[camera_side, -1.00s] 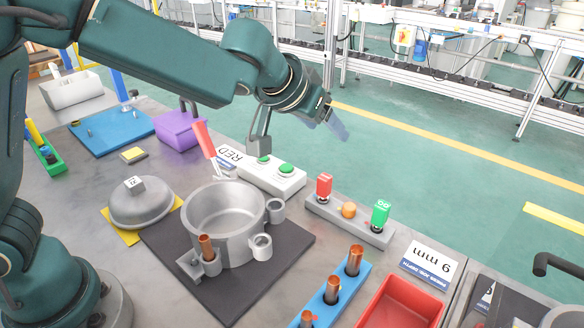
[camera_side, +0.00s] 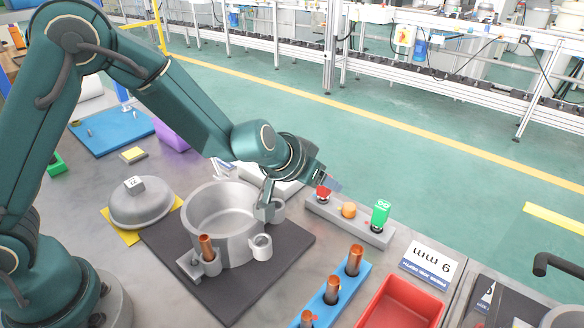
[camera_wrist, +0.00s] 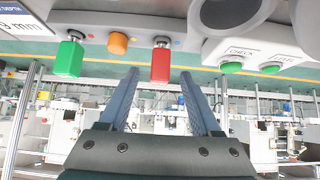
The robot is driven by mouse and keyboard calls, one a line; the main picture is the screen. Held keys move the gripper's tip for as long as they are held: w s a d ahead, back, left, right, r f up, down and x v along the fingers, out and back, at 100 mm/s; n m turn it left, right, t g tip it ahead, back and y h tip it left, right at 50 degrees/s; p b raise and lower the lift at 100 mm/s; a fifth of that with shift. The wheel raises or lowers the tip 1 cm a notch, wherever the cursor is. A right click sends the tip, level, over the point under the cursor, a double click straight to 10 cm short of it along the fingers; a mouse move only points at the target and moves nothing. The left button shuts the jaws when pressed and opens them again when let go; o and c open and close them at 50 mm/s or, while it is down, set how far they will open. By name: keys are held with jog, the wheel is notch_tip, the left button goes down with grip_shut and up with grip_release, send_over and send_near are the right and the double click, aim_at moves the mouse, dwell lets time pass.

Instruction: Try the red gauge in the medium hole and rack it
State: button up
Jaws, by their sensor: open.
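The red gauge (camera_side: 323,192) stands in the left end of the grey rack (camera_side: 340,216), partly covered by my gripper in the side view. In the wrist view the red gauge (camera_wrist: 161,66) appears between the two fingertips. My gripper (camera_side: 331,182) is open; it also shows in the wrist view (camera_wrist: 160,74), with no visible contact with the gauge. The grey pot (camera_side: 222,228) has ring-shaped side ports (camera_side: 262,246); I cannot tell which is the medium hole.
A white button box (camera_wrist: 262,55) with green buttons is beside the rack. A blue block (camera_side: 345,290) with copper tubes and a red tray (camera_side: 400,305) lie in front. A grey lid (camera_side: 140,205) lies left of the pot. A "9 mm" sign (camera_side: 429,263) lies at right.

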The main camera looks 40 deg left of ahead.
jog(key=shift+x, duration=2.55)
grip_shut()
